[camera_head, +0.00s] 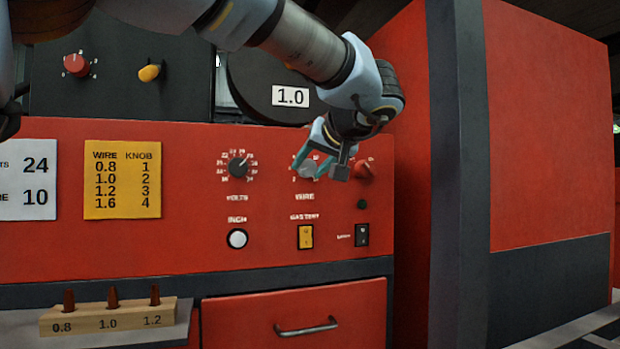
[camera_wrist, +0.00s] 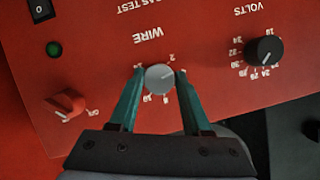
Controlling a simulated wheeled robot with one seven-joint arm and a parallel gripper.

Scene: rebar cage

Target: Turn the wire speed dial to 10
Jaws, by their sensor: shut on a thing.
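The wire speed dial is a round grey knob (camera_wrist: 160,78) on the red panel, under the word WIRE in the upside-down wrist view. My gripper (camera_wrist: 160,82) is shut on it, one teal finger on each side. In the head view my gripper (camera_head: 308,168) reaches the panel above the WIRE label, and the grey knob (camera_head: 309,170) shows partly between the fingers. Some of the scale numbers around the knob are covered by the fingers. I cannot read the dial's setting for sure.
The black VOLTS dial (camera_head: 238,168) sits left of the wire dial, and a red on/off knob (camera_head: 363,171) sits close on its right. Below are a white INCH button (camera_head: 237,239), a yellow gas test switch (camera_head: 305,237) and a black switch (camera_head: 362,235). A wooden tip holder (camera_head: 108,315) stands lower left.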

